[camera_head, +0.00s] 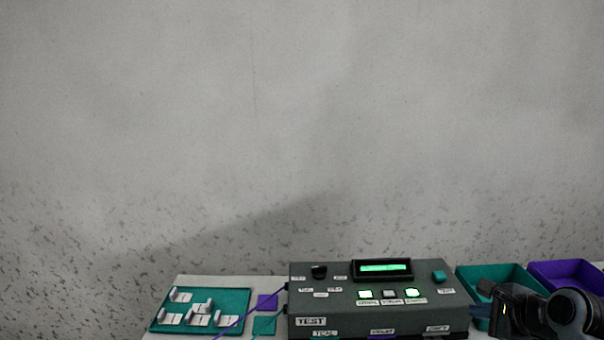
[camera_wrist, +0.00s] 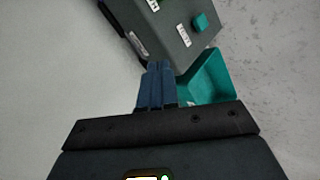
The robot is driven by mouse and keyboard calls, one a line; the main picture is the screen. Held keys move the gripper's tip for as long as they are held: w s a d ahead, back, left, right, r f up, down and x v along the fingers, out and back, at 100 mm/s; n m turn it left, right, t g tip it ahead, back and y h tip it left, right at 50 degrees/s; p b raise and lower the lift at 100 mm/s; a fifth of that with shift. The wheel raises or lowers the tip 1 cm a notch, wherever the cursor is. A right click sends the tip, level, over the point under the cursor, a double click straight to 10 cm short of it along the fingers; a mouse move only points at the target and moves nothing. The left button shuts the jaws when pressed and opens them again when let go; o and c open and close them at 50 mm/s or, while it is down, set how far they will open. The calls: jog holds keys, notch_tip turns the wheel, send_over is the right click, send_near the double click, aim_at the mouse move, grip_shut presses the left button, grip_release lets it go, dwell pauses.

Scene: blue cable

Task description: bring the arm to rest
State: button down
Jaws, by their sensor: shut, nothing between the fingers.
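My gripper (camera_wrist: 158,70) is shut and empty in the wrist view, its blue fingers together. They appear over the edge of the teal bin, near the corner of the grey test box (camera_wrist: 172,30). In the head view my gripper (camera_head: 477,312) is low at the right, beside the right end of the test box (camera_head: 345,303) and in front of the teal bin (camera_head: 467,277). My arm comes in from the lower right and hides part of that bin.
The box has a green-lit display (camera_head: 385,267) and lit buttons. A teal tray (camera_head: 242,299) with several white pieces lies left of it. A purple cable (camera_head: 240,321) runs from the box's left side. A purple bin (camera_head: 570,272) stands far right. The wall behind is bare.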

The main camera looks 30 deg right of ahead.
jog(key=s+a+f+n+t, duration=0.1)
jog(key=s+a+f+n, duration=0.25)
jog(key=a+n, duration=0.45)
jog(key=s+a+f+n+t, duration=0.1)
jog(key=s+a+f+n, duration=0.3)
jog(key=a, duration=0.7)
jog(key=s+a+r+n+t+y+b, duration=0.1)
jog(key=s+a+r+n+t+y, duration=0.2)
jog(key=s+a+r+n, duration=0.9)
jog(key=s+a+n+t, duration=0.1)
jog(key=s+a+n, duration=0.1)
jog(key=a+n, duration=0.1)
jog(key=shift+a+n+y, duration=0.3)
jog(key=shift+n, duration=0.4)
